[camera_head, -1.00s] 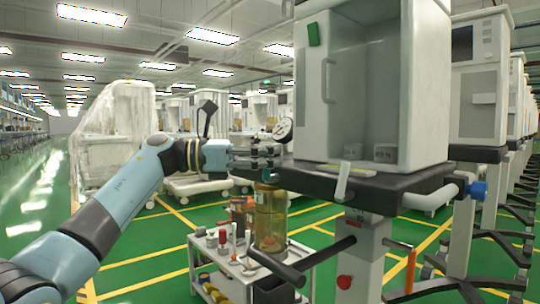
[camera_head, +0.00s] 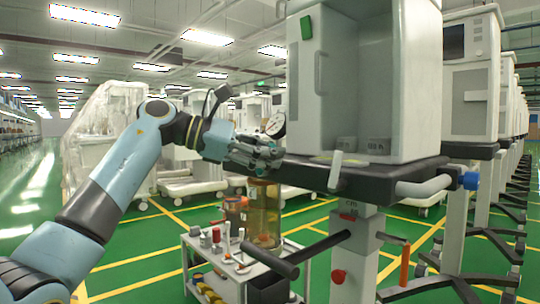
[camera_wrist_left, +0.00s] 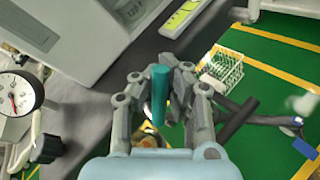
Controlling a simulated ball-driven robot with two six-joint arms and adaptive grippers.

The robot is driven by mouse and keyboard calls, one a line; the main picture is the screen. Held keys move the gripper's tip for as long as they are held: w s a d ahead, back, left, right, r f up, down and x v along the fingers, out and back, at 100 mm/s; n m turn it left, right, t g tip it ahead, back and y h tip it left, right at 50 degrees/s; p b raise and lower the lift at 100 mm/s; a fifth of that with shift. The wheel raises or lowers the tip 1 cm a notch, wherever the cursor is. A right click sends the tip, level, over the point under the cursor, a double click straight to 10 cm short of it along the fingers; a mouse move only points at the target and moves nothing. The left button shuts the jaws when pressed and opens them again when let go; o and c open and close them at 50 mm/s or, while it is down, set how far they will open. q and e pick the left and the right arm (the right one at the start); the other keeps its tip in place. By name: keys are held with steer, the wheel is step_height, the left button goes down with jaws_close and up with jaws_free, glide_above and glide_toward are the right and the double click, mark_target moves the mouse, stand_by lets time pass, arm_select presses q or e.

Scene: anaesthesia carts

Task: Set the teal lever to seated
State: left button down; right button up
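The teal lever (camera_wrist_left: 160,92) stands between the two fingers of my left gripper (camera_wrist_left: 162,80) in the left wrist view. The right finger looks close to it; whether either finger presses on it cannot be told. In the head view, my left gripper (camera_head: 258,157) is at the left end of the cart's dark top (camera_head: 385,177), with a little teal showing at its fingers. The lever's base and its seat are hidden behind the fingers. My right gripper is not in view.
A round white gauge (camera_head: 275,125) stands just beyond my left gripper and also shows in the left wrist view (camera_wrist_left: 15,95). The white cabinet (camera_head: 320,95) rises to the right. A small trolley with jars (camera_head: 262,215) stands below. Green floor is open at left.

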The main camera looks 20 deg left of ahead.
arm_select(q)
steer(key=shift+s+f+m+y, duration=0.1)
steer(key=shift+f+m+y, duration=0.2)
steer(key=shift+y, duration=0.1)
steer(key=c, duration=2)
jaws_free()
steer(key=o, duration=0.4)
steer(key=shift+s+a+r, duration=0.1)
steer(key=shift+s+a, duration=0.05)
steer(key=shift+a, duration=0.1)
steer(key=o, duration=0.3)
steer(key=shift+d, duration=0.15)
steer(key=v, duration=1.2)
